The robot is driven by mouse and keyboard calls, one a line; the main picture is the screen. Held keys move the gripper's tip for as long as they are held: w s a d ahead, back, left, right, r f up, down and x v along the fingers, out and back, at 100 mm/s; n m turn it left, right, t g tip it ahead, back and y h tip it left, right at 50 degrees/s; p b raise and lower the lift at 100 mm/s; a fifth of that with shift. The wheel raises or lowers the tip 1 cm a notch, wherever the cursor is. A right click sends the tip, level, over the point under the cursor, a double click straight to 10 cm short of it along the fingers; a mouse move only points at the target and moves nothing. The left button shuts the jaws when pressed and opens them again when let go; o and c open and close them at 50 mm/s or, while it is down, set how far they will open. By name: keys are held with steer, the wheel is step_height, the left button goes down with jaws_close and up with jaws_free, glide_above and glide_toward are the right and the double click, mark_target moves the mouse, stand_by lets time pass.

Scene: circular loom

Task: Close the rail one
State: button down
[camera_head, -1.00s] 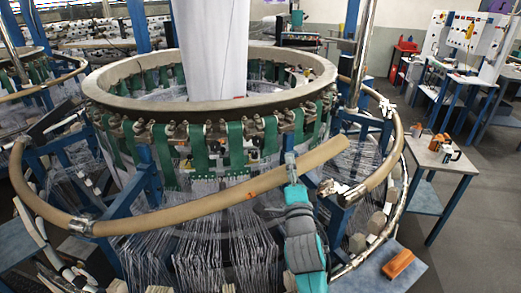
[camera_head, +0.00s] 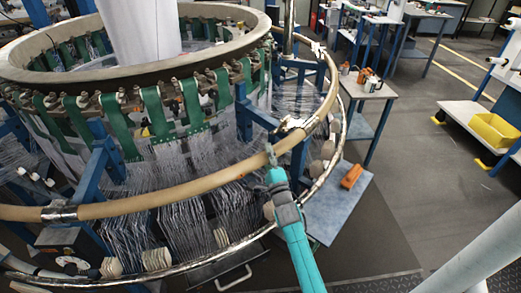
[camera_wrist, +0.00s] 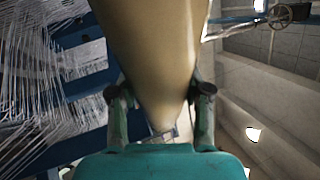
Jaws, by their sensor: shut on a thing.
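The rail one (camera_head: 160,197) is a tan curved tube at the front of the circular loom. It runs from a silver joint (camera_head: 60,213) at the left towards the silver latch (camera_head: 292,126) on the neighbouring fixed rail (camera_head: 326,98). Its right end is close to that latch; I cannot tell whether they touch. My teal gripper (camera_head: 270,153) is shut on the rail near this end. In the wrist view the rail (camera_wrist: 155,50) passes between both fingers (camera_wrist: 160,100).
White threads (camera_head: 190,215) hang behind the rail. A lower metal ring (camera_head: 215,262) curves below it. A small table (camera_head: 370,88) with orange-and-white items and a low shelf with an orange object (camera_head: 352,176) stand to the right. Open floor lies further right.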

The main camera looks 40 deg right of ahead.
steer(key=shift+s+a+f+m, duration=0.1)
steer(key=shift+s+f+m, duration=0.05)
steer(key=shift+f, duration=0.3)
steer(key=shift+s+f+m, duration=0.1)
steer(key=shift+f+m, duration=0.05)
steer(key=shift+f, duration=0.3)
steer(key=c, duration=0.5)
jaws_free()
steer(key=shift+r, duration=0.3)
steer(key=v, duration=1.2)
